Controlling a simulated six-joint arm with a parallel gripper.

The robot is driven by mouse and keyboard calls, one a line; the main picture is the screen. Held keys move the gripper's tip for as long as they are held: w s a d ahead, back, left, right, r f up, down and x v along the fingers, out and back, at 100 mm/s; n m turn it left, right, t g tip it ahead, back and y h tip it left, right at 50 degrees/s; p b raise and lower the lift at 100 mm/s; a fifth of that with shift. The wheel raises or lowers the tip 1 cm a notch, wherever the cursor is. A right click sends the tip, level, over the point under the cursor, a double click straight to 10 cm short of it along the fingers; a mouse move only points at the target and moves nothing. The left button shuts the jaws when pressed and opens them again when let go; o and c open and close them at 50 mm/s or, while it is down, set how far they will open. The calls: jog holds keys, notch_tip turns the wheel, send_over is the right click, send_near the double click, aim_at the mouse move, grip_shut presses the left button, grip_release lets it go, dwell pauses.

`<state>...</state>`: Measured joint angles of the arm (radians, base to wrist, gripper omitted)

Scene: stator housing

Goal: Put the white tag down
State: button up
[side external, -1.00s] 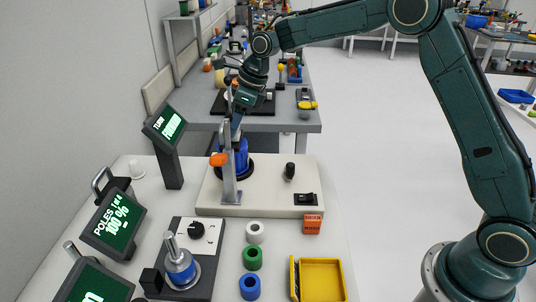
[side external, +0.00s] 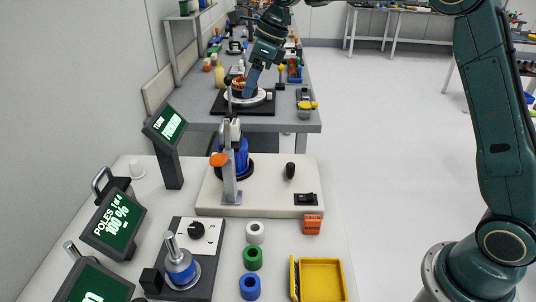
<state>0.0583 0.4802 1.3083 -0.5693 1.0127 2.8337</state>
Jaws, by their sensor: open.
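My gripper (side external: 251,82) is raised above and behind the near bench, in line with the far bench. Its fingers are small here, and they look open with nothing between them. A small white piece (side external: 235,130), which may be the white tag, shows at the top of the blue cylindrical part (side external: 241,158) behind the upright post. It is apart from my gripper. Its exact seating is too small to tell. The blue part stands on the pale fixture base (side external: 265,199), partly hidden by the grey post (side external: 228,180) with its orange knob (side external: 219,159).
Screens (side external: 166,126) stand at the left. White (side external: 255,231), green (side external: 252,257) and blue (side external: 250,286) rings, a yellow tray (side external: 321,279) and an orange block (side external: 312,224) are in front. A copper-coloured ring part (side external: 239,84) sits on the far bench.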

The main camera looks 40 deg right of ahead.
dwell(0.5)
jog(key=s+d+r+n+t+h, duration=0.1)
jog(key=s+r+n, duration=0.2)
jog(key=s+n, duration=0.55)
jog(key=s+d+r+n, duration=0.1)
jog(key=s+r+n, duration=0.2)
jog(key=s+n, duration=0.55)
jog(key=s+d+f+n, duration=0.1)
jog(key=s+f+n, duration=0.1)
jog(key=s, duration=0.4)
jog(key=s+d+f+n+t+h, duration=0.1)
jog(key=s+f+n, duration=0.1)
jog(key=s+n, duration=0.2)
jog(key=s+d+f+n+h, duration=0.1)
jog(key=s+n, duration=0.3)
jog(key=s, duration=0.6)
jog(key=shift+s+d+f, duration=0.25)
jog(key=shift+d+f, duration=0.15)
jog(key=shift+f, duration=0.35)
